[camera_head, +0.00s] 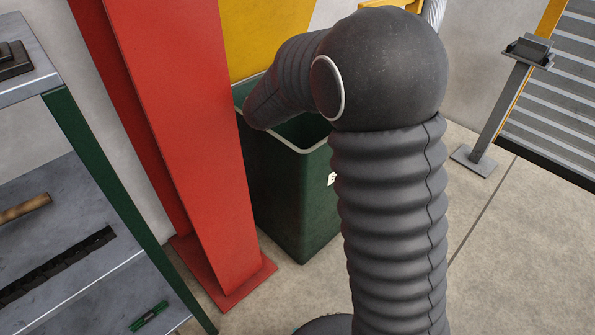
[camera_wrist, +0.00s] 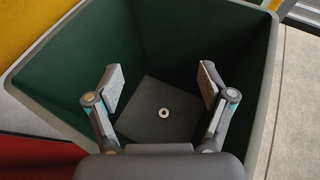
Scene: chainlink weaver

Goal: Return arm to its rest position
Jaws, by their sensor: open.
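My gripper (camera_wrist: 160,88) is open in the wrist view, its two fingers spread wide with nothing between them. It points down into a dark green bin (camera_wrist: 263,60) with a pale rim. A small pale ring-shaped piece (camera_wrist: 165,113) lies on the bin's floor, seen between the fingers. In the head view the same bin (camera_head: 293,205) stands on the floor, and my dark, sleeve-covered arm bends over its opening. My gripper is hidden from the head view behind the arm.
A red column (camera_head: 185,130) stands close to the bin's left. Shelving (camera_head: 95,150) with a wooden handle (camera_head: 25,208) and a dark chain-like strip (camera_head: 60,264) is at far left. A grey pedestal (camera_head: 500,110) stands at right. Open floor (camera_head: 505,250) lies at lower right.

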